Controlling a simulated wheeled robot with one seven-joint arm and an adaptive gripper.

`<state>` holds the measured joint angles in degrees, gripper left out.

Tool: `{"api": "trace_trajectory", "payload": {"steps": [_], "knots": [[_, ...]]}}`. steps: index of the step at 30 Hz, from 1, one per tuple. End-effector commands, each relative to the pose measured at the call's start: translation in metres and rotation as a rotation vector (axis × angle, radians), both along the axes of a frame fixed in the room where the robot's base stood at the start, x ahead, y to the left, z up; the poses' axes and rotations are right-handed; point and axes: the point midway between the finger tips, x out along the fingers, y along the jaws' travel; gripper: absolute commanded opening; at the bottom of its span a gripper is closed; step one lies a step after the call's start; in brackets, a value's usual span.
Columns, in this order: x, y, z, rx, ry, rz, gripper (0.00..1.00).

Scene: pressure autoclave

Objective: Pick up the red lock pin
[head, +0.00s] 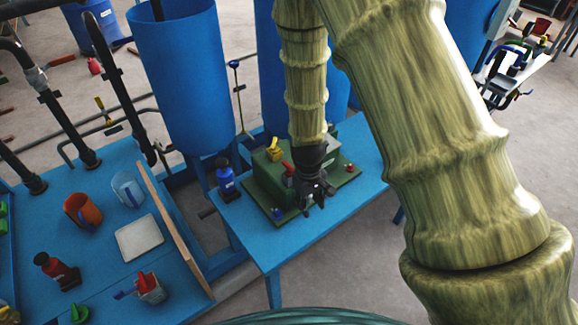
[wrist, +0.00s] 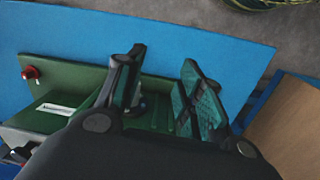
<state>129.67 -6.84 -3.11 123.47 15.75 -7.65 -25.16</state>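The green device (head: 270,183) with its flat base plate stands on a blue table. A small red knob (head: 349,168) sits at the plate's right end; a red knob also shows at the left in the wrist view (wrist: 30,73). A red lever-like piece (head: 287,167) sticks up beside my gripper in the head view. I cannot tell which of these red parts is the lock pin. My gripper (head: 314,200) points down over the plate's front edge. In the wrist view its two fingers (wrist: 163,65) are apart, with nothing seen held between them. The wrist housing hides part of the device.
A blue bottle (head: 226,178) stands left of the device, and a yellow part (head: 273,150) rises at its back. Large blue tanks (head: 180,80) stand behind. The blue table's front (head: 285,245) is bare. A second bench (head: 100,215) at left holds cups and bottles.

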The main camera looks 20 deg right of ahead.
Motion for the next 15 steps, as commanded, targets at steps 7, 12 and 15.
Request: {"api": "trace_trajectory", "payload": {"steps": [7, 12, 15], "knots": [[0.056, 0.017, 0.097, 0.035, -0.009, 0.062, 0.38], [0.077, 0.029, 0.147, 0.060, -0.010, 0.098, 0.38], [0.084, 0.034, 0.168, 0.073, -0.012, 0.112, 0.38]]}}
